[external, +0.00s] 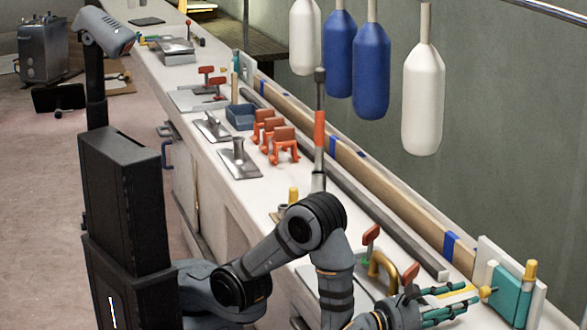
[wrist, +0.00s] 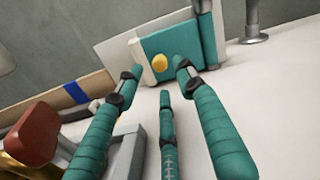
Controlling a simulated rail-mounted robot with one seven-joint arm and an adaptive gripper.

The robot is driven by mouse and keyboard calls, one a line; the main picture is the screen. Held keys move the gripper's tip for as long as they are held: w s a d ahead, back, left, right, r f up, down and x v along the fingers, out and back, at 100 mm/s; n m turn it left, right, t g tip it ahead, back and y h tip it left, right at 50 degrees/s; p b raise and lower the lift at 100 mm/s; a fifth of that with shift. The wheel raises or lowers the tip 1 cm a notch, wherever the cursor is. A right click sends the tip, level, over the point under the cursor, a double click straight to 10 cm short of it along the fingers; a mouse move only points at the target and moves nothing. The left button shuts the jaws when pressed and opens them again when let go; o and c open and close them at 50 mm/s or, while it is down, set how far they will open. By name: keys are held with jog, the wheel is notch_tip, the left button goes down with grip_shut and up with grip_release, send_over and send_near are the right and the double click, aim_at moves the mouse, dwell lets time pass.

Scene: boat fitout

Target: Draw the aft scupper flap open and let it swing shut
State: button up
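The aft scupper flap (wrist: 183,42) is a teal panel with a round yellow knob (wrist: 160,62), set on a pale plate at the far end of the wrist view. In the external view, the flap (external: 510,293) is at the lower right and the knob (external: 487,292) faces my gripper. The flap looks shut against its plate. My gripper (wrist: 158,85) has three teal fingers, spread apart with nothing between them. In the external view, my gripper (external: 470,294) points at the knob from the left, its fingertips close to it. I cannot tell whether they touch.
Red-handled levers (external: 371,234) and a brass curved pipe (external: 384,270) stand beside my forearm. A red handle (wrist: 35,133) is left of the fingers. A metal post (wrist: 255,22) stands right of the flap. White and blue fenders (external: 371,70) hang above. Counter right of the fingers is clear.

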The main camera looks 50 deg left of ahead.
aim_at(481, 294)
jog(key=x, duration=0.6)
jog(key=shift+s, duration=0.1)
jog(key=c, duration=0.3)
grip_shut()
dwell(0.5)
